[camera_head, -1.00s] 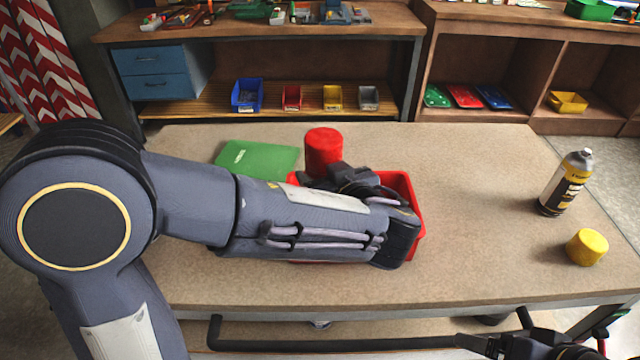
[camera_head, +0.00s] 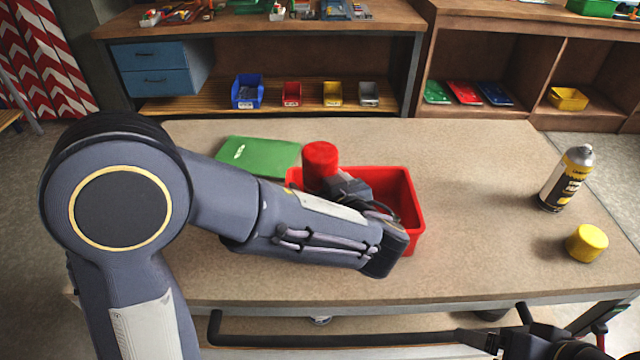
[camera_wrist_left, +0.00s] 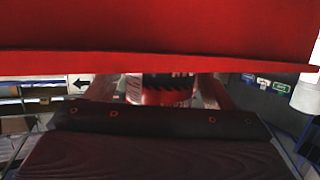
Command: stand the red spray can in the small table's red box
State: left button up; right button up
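The red spray can (camera_head: 320,160) shows its red top at the back left of the red box (camera_head: 412,195). Its lower part is hidden behind my left gripper (camera_head: 340,186) and the box. In the left wrist view the can (camera_wrist_left: 162,92) shows a red, white and black label between my fingers, which appear shut on it. A red wall of the box (camera_wrist_left: 160,35) fills the top of that view. I cannot tell whether the can touches the box floor. My right gripper (camera_head: 540,343) is partly in view at the bottom right, its fingers unclear.
A green book-like item (camera_head: 260,156) lies left behind the box. The table between box and spray can is clear.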

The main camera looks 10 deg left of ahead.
pick_arm(q)
jog(key=shift+o, duration=0.2)
jog(key=shift+r+p, duration=0.3)
jog(key=shift+p, duration=0.2)
jog(key=b+v, duration=0.4)
jog(key=v, duration=0.8)
jog(key=shift+f, duration=0.15)
